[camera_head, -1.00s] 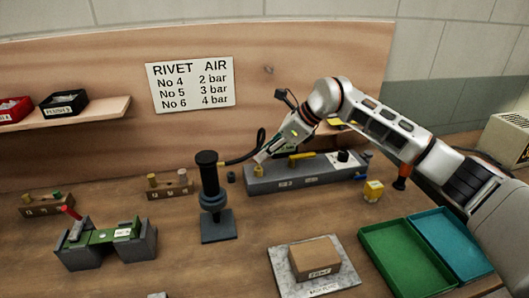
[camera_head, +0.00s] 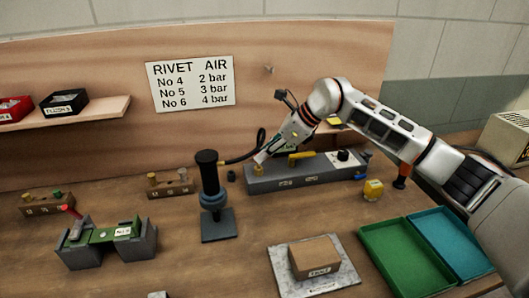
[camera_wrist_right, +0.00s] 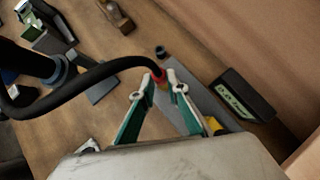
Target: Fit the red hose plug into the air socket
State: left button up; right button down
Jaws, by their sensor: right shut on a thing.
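My right gripper (camera_head: 262,157) is shut on the red hose plug (camera_wrist_right: 159,76), which shows between its fingertips in the right wrist view (camera_wrist_right: 166,78). A black hose (camera_wrist_right: 95,76) runs from the plug to the dark upright tool (camera_head: 210,180). The grey air unit (camera_head: 290,181) lies below and behind the gripper. A small brass-yellow fitting (camera_head: 258,169), which looks like the air socket, stands at its left end just below the fingertips. The fingers hide the plug's tip in the wrist view, so I cannot tell whether it touches the socket. My left gripper is not in view.
Green (camera_head: 372,232) and teal (camera_head: 489,268) trays lie front right. A small dark cup (camera_head: 231,176) stands left of the unit.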

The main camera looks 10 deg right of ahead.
jog(key=shift+f+b, duration=0.55)
jog(key=shift+f, duration=0.8)
jog(key=c, duration=1.9)
grip_release()
jog(key=shift+s+d+r+p, duration=0.15)
jog(key=shift+d+r+p, duration=0.25)
jog(key=shift+r, duration=0.2)
jog(key=shift+p+v, duration=1.1)
jog(key=shift+v, duration=0.7)
jog(key=shift+s, duration=0.1)
jog(key=shift+f, duration=0.1)
